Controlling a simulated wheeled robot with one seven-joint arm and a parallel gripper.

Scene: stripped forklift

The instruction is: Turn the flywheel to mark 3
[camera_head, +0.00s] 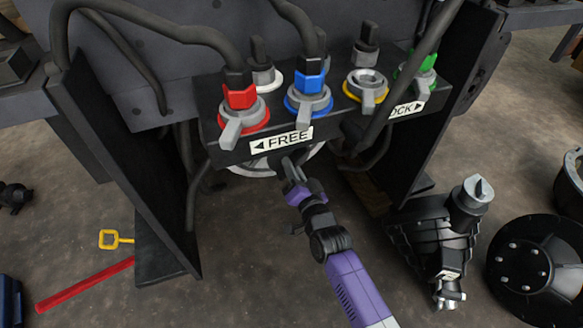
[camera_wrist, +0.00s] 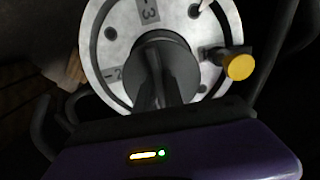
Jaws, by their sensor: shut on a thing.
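The flywheel is a silver disc that shows in the wrist view (camera_wrist: 118,48), with marks "3" (camera_wrist: 148,10) and "2" (camera_wrist: 115,74) on plates, and several dark holes. A white pointer tip (camera_wrist: 202,4) shows at its top right edge, away from mark 3. A yellow knob (camera_wrist: 239,67) sits at its right rim. My gripper (camera_wrist: 165,88) is shut on the dark grey central hub (camera_wrist: 167,50). In the head view the flywheel (camera_head: 243,171) is mostly hidden under the valve block, and my gripper (camera_head: 288,168) reaches up to it.
The black valve block carries a FREE label (camera_head: 282,140) and a LOCK label (camera_head: 407,108), with red (camera_head: 240,96), blue (camera_head: 309,95), yellow and green fittings. Dark side plates (camera_head: 125,150) flank the flywheel. Loose parts (camera_head: 430,235) and a red bar (camera_head: 85,285) lie on the floor.

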